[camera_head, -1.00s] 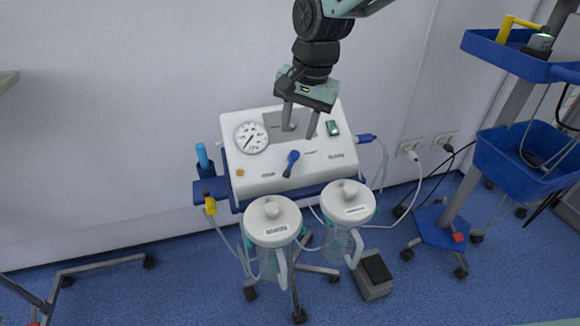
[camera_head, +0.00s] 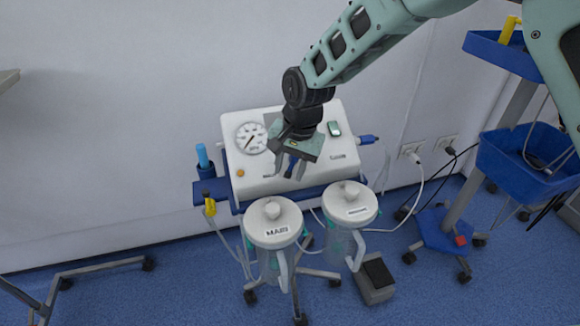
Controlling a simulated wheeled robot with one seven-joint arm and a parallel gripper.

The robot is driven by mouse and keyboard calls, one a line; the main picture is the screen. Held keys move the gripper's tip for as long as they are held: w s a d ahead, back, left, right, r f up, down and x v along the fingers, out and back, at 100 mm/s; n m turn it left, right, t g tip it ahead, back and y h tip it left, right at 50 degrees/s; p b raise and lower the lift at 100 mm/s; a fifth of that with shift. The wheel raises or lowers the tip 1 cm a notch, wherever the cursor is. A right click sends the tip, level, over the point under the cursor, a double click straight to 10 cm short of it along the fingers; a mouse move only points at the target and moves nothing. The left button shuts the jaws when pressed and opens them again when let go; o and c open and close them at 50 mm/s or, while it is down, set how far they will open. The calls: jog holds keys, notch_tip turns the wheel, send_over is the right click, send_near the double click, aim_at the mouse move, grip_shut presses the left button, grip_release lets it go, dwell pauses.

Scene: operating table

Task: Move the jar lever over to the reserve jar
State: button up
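The blue jar lever (camera_head: 291,168) is on the front of the white suction unit (camera_head: 255,185). Its lower end points down and slightly left, and its upper part is hidden by my gripper. My gripper (camera_head: 290,172) is over the lever with its fingers apart, one on each side. I cannot tell whether either finger touches it. The left jar (camera_head: 272,235) has a white lid labelled MAIN. The right jar (camera_head: 349,216) has a similar lid with a label too small to read, so it is likely the reserve jar.
A round gauge (camera_head: 251,138) and a green switch (camera_head: 334,128) are on the unit's panel. A blue-trayed cart (camera_head: 515,165) stands at the right. A grey pedal box (camera_head: 376,281) and stand legs are on the floor. Tubes hang around the jars.

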grip_shut()
jog(key=shift+n+p, duration=0.3)
jog(key=shift+s+d+n+h+p, duration=0.1)
jog(key=shift+d+n+h+p, duration=0.25)
jog(key=shift+n+h+p, duration=0.5)
jog(key=n, duration=0.1)
jog(key=d+n+t+h+p, duration=0.1)
jog(key=n, duration=0.1)
jog(key=shift+d+f+n+h, duration=0.1)
jog(key=shift+f+n+h, duration=0.1)
jog(key=shift+n+h, duration=0.05)
jog(key=n, duration=0.1)
jog(key=n+t+h, duration=0.1)
jog(key=d+n, duration=0.1)
jog(key=shift+w+d+n+t+h+p, duration=0.1)
jog(key=shift+w+n+t+h+p, duration=0.2)
jog(key=shift+h, duration=0.1)
jog(key=shift+w+d+r+n+t+h, duration=0.1)
jog(key=shift+d+n+t+h, duration=0.15)
jog(key=shift+n, duration=0.4)
jog(key=shift+w+d+n+t+h, duration=0.15)
jog(key=shift+n+t, duration=0.2)
jog(key=shift+n, duration=0.3)
